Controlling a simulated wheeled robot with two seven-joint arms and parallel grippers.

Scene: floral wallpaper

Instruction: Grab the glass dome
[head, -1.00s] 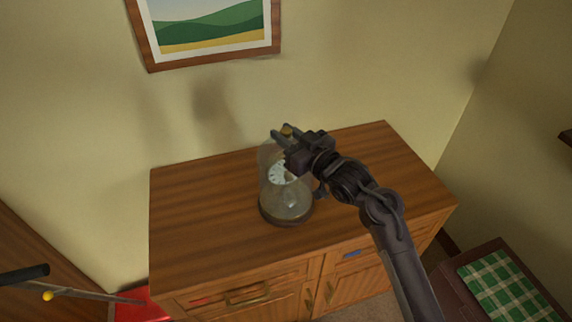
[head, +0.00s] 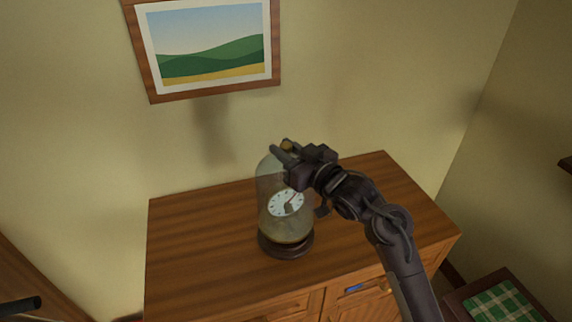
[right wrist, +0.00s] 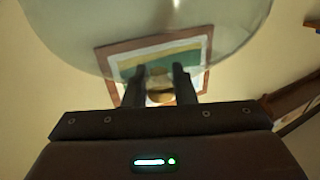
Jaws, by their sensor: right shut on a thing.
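The glass dome (head: 268,190) stands upright over a clock with a white face (head: 286,204) and a dark round base (head: 286,247) on the wooden cabinet. My right gripper (head: 283,148) is at the top of the dome and shut on its gold knob (head: 287,144). The right wrist view shows the knob (right wrist: 160,93) between the two dark fingers, with the curved glass (right wrist: 90,35) beyond. I cannot tell whether the dome's lower rim touches the base.
The cabinet top (head: 200,230) is bare on both sides of the dome. A framed landscape picture (head: 205,50) hangs on the wall behind. A green checked cloth (head: 500,305) lies at the lower right. My right arm crosses the cabinet's right part.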

